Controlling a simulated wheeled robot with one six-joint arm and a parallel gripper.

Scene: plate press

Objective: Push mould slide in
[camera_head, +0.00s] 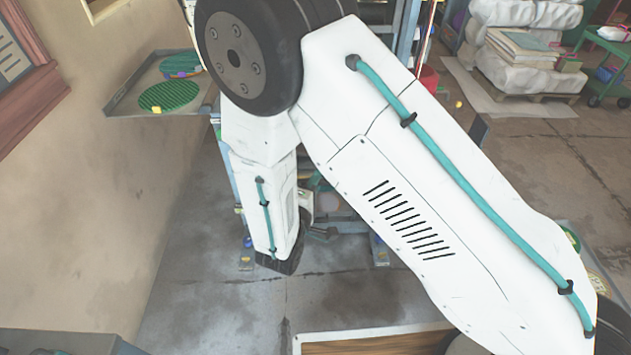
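My white arm fills the middle of the head view and covers most of the press (405,35), a blue-grey frame showing in parts behind it. My forearm hangs down and ends in a dark cap. A small dark part just right of it, at the press's lower section, may be my gripper (322,233). Its fingers cannot be made out, so I cannot tell whether it is open or touching anything. I cannot pick out the mould slide; it is hidden or too small to tell.
A tray or shelf (125,100) with green round plates (168,96) stands at the wall on the left. A wooden-topped surface (375,345) is at the bottom. Wrapped white stacks (520,60) on a pallet and a green cart (607,70) stand at back right. Grey floor (350,295) lies open before the press.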

